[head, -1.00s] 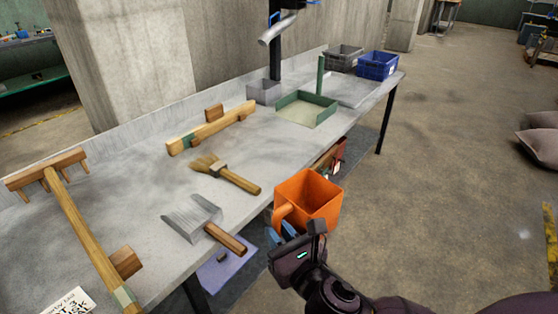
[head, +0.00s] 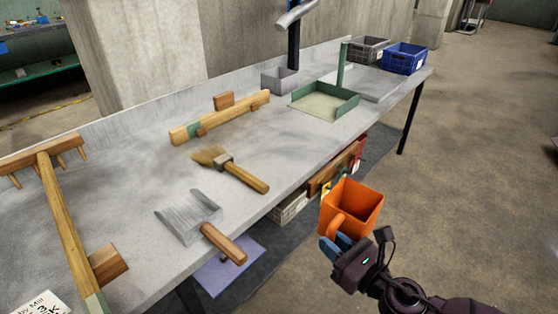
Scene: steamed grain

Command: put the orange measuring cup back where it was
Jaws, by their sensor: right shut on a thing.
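The orange measuring cup (head: 358,209) is a square-sided open cup with a handle on its lower left. It is held in the air off the front edge of the grey table (head: 300,160), tipped a little, and its inside looks empty. My right gripper (head: 334,243) is shut on the cup's handle, its blue fingertips showing below the cup. My left gripper is not in view.
On the table are a wooden rake (head: 62,205), a metal scraper (head: 190,214), a brush (head: 235,172), a wooden bar (head: 220,117) and a green tray (head: 318,114). A blue crate (head: 404,58) and a grey crate (head: 365,50) stand at the far end. Bare tabletop lies between the brush and tray.

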